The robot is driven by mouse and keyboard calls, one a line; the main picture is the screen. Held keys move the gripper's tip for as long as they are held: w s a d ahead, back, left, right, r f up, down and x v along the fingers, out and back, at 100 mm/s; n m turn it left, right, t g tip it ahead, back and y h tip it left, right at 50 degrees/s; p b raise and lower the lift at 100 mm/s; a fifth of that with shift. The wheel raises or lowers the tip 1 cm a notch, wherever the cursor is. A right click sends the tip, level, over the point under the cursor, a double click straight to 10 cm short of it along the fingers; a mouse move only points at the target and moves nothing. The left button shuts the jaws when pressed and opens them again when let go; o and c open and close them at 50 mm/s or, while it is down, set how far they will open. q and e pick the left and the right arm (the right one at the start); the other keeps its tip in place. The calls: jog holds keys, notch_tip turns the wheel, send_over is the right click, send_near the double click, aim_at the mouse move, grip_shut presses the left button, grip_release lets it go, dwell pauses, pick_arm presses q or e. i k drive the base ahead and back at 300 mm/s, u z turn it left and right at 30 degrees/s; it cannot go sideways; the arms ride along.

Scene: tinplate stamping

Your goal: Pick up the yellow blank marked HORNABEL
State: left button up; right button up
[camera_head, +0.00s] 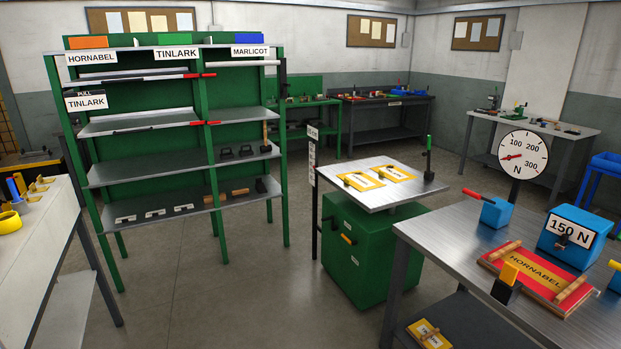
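Two yellow blanks lie side by side on a small steel-topped table (372,201) in the middle, the left blank (350,177) and the right blank (410,177). Each carries a pale label whose writing is too small to read. A third yellow piece (416,328) with a wooden bar and a label lies low under the right bench, partly cut off by the picture's bottom edge; its label is unclear. The name HORNABEL reads clearly on a red plate (519,290) with wooden bars on the right bench, and on a shelf sign (91,58). Neither of my grippers shows.
The right bench (450,236) also holds a blue 150 N block (572,240), a dial gauge (523,155) and a smaller blue block (494,212). A green rack (213,137) stands at left. Open floor (235,290) lies between rack, left bench and green cabinet (368,262).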

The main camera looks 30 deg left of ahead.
aim_at(358, 180)
jog(key=u, duration=0.85)
jog(key=i, duration=1.1)
jog(key=u, duration=0.65)
jog(key=i, duration=2)
jog(key=z, duration=1.25)
jog(key=i, duration=0.6)
jog(key=z, duration=0.3)
